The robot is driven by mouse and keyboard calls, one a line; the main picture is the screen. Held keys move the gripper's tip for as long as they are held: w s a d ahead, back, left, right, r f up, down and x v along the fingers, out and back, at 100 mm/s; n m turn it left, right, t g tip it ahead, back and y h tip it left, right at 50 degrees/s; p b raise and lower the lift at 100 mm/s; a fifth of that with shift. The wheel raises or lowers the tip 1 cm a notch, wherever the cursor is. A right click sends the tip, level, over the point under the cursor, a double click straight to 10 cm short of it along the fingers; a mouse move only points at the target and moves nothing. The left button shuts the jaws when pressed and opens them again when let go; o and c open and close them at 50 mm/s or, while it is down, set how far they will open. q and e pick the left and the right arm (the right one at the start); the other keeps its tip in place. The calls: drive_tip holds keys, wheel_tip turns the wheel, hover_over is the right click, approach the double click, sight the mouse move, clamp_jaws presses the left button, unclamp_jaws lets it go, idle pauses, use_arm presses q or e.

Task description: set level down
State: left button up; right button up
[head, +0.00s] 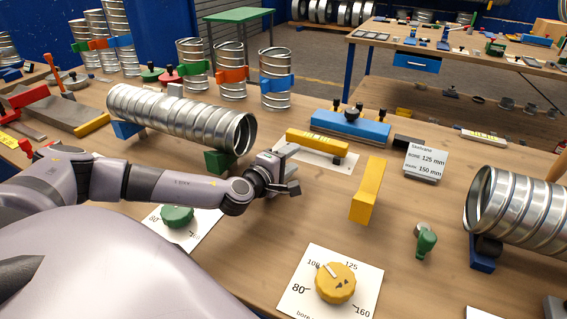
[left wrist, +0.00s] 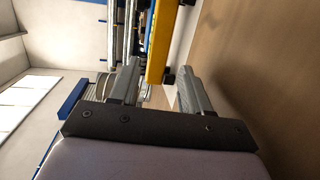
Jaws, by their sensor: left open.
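The yellow level (head: 317,142) lies on a white sheet (head: 343,164) in the middle of the bench. In the left wrist view the yellow level (left wrist: 161,45) shows beyond my fingertips, lined up with the gap between them. My left gripper (head: 287,172) is open, close to the near left end of the level. It also shows in the left wrist view (left wrist: 163,85), with no object held. I cannot tell whether a finger touches the level. My right gripper is not in view.
A spiral duct (head: 180,118) rests behind my left arm; another duct (head: 520,205) lies at the right. A blue tool (head: 350,127) sits behind the level, a yellow block (head: 368,190) to its right. A yellow dial (head: 335,283) is in front. Bare wood lies around them.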

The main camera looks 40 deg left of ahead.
use_arm(q)
drive_tip(key=shift+s+d+r, duration=0.1)
drive_tip(key=shift+s, duration=0.6)
drive_tip(key=shift+s+d+r, duration=0.1)
drive_tip(key=shift+s, duration=0.55)
